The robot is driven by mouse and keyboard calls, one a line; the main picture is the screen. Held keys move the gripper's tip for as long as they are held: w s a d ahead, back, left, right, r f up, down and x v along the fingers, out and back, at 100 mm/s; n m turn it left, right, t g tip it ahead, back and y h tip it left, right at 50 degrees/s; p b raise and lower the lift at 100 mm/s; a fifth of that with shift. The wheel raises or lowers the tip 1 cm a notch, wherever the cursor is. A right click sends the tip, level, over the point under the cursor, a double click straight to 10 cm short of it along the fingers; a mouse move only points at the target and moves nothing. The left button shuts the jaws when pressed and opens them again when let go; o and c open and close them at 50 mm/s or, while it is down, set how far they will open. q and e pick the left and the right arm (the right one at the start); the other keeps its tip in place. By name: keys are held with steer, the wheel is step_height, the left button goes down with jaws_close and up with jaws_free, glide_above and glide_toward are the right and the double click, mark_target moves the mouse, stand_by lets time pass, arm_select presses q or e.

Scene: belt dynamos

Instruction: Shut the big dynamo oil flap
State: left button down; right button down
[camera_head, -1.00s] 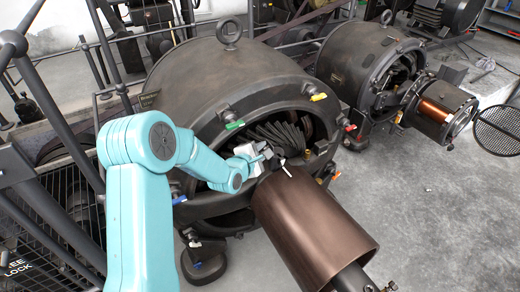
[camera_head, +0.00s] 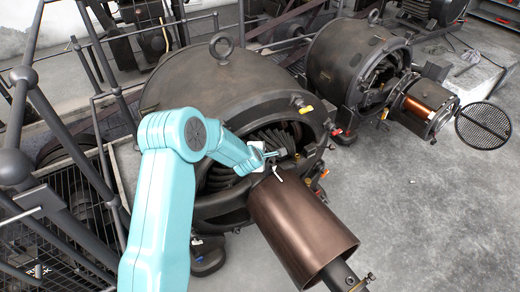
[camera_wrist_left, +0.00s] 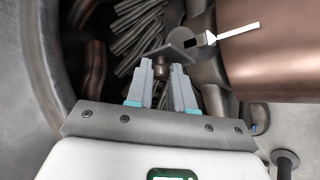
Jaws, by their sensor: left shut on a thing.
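The big dynamo (camera_head: 205,75) is the large dark round housing in the middle of the head view, its front open on bundled windings. A small dark fitting with a white pointer (camera_head: 278,174) sits at its opening, above the brown cylinder; I take this fitting to be the oil flap. In the left wrist view it shows as a grey rounded plate (camera_wrist_left: 184,47). My left gripper (camera_head: 279,153) reaches into the opening. Its fingertips (camera_wrist_left: 161,72) close around a small brown knob (camera_wrist_left: 161,67) just beside the plate. Whether the flap is open is unclear. My right gripper is not visible.
The brown cylinder (camera_head: 303,232) sticks out in front of the opening. A smaller dynamo (camera_head: 350,60) stands at the back right, with a round grille (camera_head: 483,126) beyond it. Railings (camera_head: 60,110) stand at left. The floor at right (camera_head: 440,215) is clear.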

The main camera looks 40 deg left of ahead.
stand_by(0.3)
arm_select(q)
steer(key=c, duration=1)
jaws_free()
steer(key=v, duration=1.6)
steer(key=shift+s+r, duration=0.1)
